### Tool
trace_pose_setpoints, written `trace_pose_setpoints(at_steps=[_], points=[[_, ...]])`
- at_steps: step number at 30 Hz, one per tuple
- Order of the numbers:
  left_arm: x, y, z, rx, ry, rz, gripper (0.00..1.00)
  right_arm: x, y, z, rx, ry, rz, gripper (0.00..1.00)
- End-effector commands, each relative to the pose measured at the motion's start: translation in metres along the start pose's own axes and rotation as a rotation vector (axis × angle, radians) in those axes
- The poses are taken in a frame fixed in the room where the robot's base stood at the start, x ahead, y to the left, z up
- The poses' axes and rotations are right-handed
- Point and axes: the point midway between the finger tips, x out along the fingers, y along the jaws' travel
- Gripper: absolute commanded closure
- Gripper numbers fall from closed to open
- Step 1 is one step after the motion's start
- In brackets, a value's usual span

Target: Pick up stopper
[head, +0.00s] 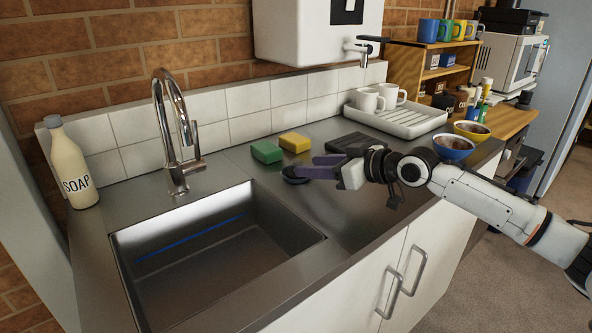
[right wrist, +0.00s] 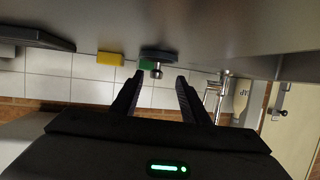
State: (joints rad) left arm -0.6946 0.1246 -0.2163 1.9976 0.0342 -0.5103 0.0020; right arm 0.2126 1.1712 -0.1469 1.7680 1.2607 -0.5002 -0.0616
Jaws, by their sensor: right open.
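The stopper (head: 293,177) is a small dark round disc on the steel counter, right of the sink and in front of the sponges. In the right wrist view the stopper (right wrist: 158,54) shows a metal knob and lies between the lines of my fingers, just beyond their tips. My right gripper (head: 314,167) is open and low over the counter, with its fingertips close to the stopper. In the right wrist view my right gripper (right wrist: 160,79) has nothing between its fingers. In the head view the fingers partly cover the stopper's right side. My left gripper is out of view.
A green sponge (head: 266,152) and a yellow sponge (head: 294,142) lie behind the stopper. The sink basin (head: 190,250), tap (head: 166,130) and soap bottle (head: 70,165) are left. A dark flat slab (head: 355,143), mug tray (head: 405,127) and bowls (head: 453,148) are right.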

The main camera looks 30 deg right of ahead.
Motion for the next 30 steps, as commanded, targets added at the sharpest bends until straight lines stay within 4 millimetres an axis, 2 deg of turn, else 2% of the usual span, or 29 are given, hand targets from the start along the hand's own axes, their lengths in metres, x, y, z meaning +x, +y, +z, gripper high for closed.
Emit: trace_pose_setpoints(at_steps=[11,21,29,30], points=[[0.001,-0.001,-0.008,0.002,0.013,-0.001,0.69,0.023,0.001,-0.003,0.000,0.001,-0.002,0.59],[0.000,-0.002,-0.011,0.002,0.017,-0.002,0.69,0.063,0.006,-0.005,-0.001,0.000,-0.002,0.59],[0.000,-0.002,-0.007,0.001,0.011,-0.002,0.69,0.066,0.005,-0.004,-0.004,-0.002,-0.002,0.59],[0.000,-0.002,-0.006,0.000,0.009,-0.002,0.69,0.066,0.005,-0.004,-0.003,-0.002,-0.002,0.62]])
